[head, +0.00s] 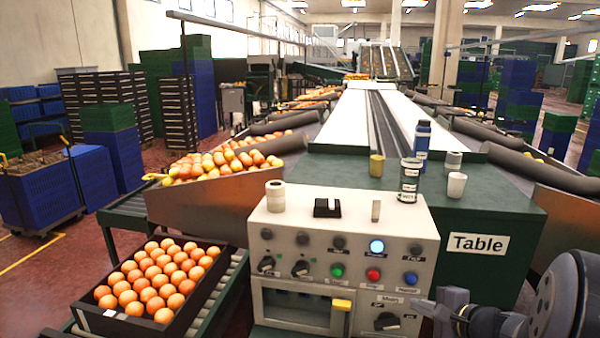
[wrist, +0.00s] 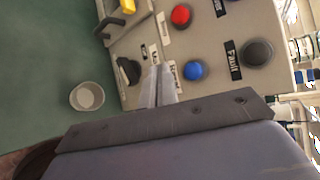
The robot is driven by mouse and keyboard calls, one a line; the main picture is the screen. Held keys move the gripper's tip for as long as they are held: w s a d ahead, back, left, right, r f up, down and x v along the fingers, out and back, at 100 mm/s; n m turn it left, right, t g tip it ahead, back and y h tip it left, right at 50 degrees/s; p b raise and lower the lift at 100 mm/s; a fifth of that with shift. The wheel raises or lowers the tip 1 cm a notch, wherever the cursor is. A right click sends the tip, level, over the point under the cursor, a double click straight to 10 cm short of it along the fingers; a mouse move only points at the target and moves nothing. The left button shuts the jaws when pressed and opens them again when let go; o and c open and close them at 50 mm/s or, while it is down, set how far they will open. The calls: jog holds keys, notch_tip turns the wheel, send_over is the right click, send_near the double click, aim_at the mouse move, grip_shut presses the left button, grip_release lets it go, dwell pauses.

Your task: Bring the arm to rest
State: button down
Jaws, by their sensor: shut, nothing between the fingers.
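My gripper (head: 424,306) is at the lower right of the head view, in front of the right side of the control panel (head: 290,215). Its thin fingers (wrist: 160,84) are together and empty in the wrist view. There they overlap the panel face beside the blue button (wrist: 193,70); whether they touch it I cannot tell. The red button (wrist: 180,15) and a black knob (wrist: 258,52) are close by. My arm comes in from the lower right corner of the head view.
A dark crate full of oranges (head: 90,318) stands left of the panel. The green table (head: 490,212) behind the panel bears a white cup (head: 456,185), a yellow cup (head: 376,166), a blue bottle (head: 422,142) and cans. More oranges lie in a sloping chute (head: 215,200).

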jog(key=p, duration=0.2)
jog(key=w+p, duration=0.1)
jog(key=shift+w+d+r+p, duration=0.15)
jog(key=shift+r+p, duration=0.15)
jog(key=shift+p, duration=0.05)
jog(key=shift+p, duration=0.45)
